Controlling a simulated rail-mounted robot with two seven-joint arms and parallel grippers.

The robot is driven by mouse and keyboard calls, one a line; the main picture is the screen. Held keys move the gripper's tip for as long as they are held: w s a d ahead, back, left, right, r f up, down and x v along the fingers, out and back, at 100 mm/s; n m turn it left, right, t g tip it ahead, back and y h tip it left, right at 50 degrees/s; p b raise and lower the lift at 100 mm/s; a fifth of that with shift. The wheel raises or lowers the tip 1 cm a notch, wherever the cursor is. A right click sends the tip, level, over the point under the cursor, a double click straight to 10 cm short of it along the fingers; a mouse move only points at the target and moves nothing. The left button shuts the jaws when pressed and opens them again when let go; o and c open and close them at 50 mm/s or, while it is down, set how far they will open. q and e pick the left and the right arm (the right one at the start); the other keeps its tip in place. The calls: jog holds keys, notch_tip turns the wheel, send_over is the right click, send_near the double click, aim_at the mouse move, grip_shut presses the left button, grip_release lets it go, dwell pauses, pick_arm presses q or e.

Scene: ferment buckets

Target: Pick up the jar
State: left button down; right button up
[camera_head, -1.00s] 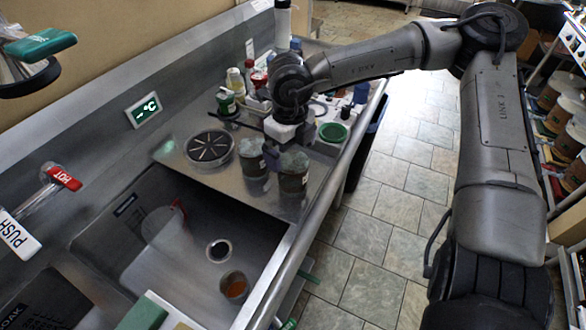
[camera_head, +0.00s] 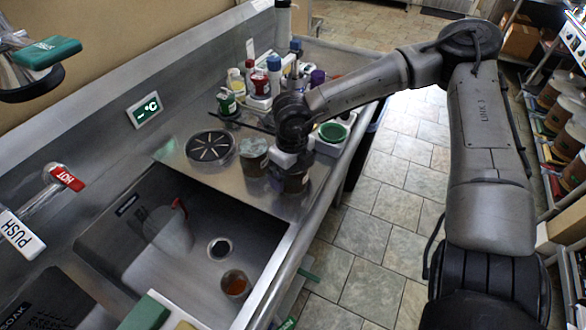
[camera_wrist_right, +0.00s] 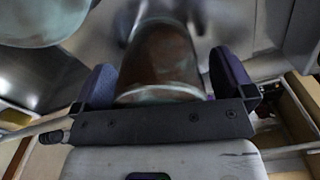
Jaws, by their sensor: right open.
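A brownish jar (camera_head: 297,184) stands on the metal counter by the sink's right corner, partly hidden behind my right gripper. My right gripper (camera_head: 288,172) is lowered over it. In the right wrist view the jar (camera_wrist_right: 160,62) lies between the two open fingers of the gripper (camera_wrist_right: 164,88), with a gap at its right side. A second jar (camera_head: 253,158) stands just to the left on the counter, and a pale rounded shape shows at the wrist view's top left. My left gripper is not in view.
Bottles and a green-topped container (camera_head: 333,132) crowd the counter behind.

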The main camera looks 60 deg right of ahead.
jog(key=c, duration=1)
jog(key=shift+c, duration=0.3)
jog(key=shift+r, duration=0.15)
